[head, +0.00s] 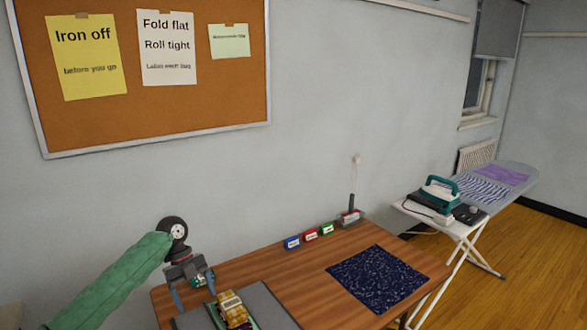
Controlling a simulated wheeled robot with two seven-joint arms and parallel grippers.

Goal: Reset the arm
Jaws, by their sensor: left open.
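My left arm comes in from the lower left in a green sleeve. Its gripper (195,294) points down at the left end of the wooden table (300,265), with its fingers apart and nothing seen between them. It is just left of a yellow checked bundle (232,306) with a pale label. The bundle lies on a grey surface (268,308), cut off by the bottom edge. My right gripper is not in view.
A dark blue patterned cloth (377,278) lies flat on the table's right. Blue (292,242), red (310,235) and green (327,229) labelled blocks stand by the wall. A teal iron (440,190) stands at the ironing board (515,172). Mid-table is clear.

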